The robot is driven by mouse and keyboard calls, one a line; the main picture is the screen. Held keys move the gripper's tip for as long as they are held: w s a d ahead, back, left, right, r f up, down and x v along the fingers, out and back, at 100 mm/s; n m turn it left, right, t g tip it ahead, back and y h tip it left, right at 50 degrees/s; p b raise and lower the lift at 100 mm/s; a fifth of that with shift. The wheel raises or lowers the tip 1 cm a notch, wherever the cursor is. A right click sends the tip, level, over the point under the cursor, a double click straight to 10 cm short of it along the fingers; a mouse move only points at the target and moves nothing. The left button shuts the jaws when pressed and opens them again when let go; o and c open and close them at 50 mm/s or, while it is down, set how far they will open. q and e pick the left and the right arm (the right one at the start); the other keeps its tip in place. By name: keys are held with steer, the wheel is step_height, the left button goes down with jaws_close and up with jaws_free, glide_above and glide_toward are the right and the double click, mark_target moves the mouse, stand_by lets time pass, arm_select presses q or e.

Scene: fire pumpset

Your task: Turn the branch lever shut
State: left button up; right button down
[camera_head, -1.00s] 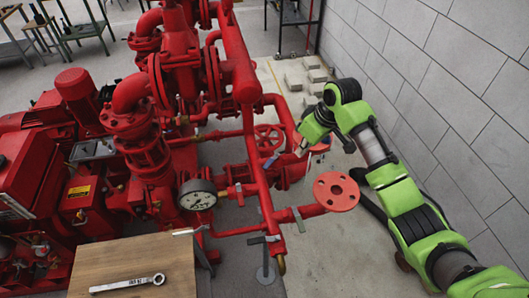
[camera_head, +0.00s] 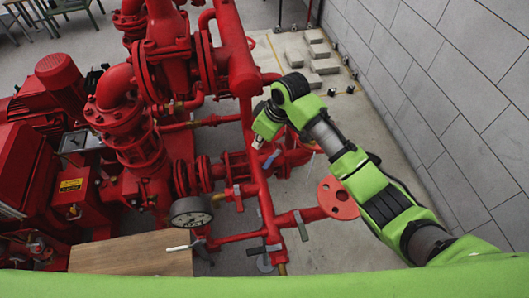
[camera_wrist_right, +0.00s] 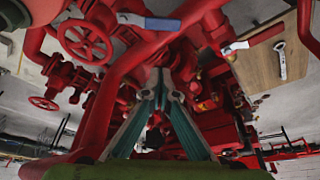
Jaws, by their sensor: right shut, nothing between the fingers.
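Several small levers sit on the red pipework, and I cannot tell for certain which one is the branch lever. One bluish lever (camera_head: 271,159) is beside the tip of my right gripper (camera_head: 257,143), and another lever (camera_head: 301,226) stands on the short branch ending in a round red flange (camera_head: 338,198). My right gripper's teal fingers (camera_wrist_right: 163,78) meet at the tips, empty, with no visible contact with a lever. My left gripper is not in view.
A pressure gauge (camera_head: 190,211) and a wooden board (camera_head: 130,256) are at lower left. Red handwheels (camera_wrist_right: 86,42) show in the right wrist view. A grey block wall (camera_head: 440,90) bounds the right side.

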mark_target(272, 159)
steer(key=x, duration=0.6)
steer(key=shift+w+a+f+p, duration=0.1)
steer(key=shift+w+f+p, duration=0.1)
steer(key=shift+p, duration=0.15)
steer(key=s+d+p, duration=0.1)
steer(key=d+p, duration=0.1)
steer(key=shift+s+d+r, duration=0.1)
steer(key=shift+s+d, duration=0.25)
steer(key=shift+s, duration=0.05)
steer(key=shift+s+d+p, duration=0.25)
steer(key=shift+d+p, duration=0.15)
steer(key=shift+f, duration=0.2)
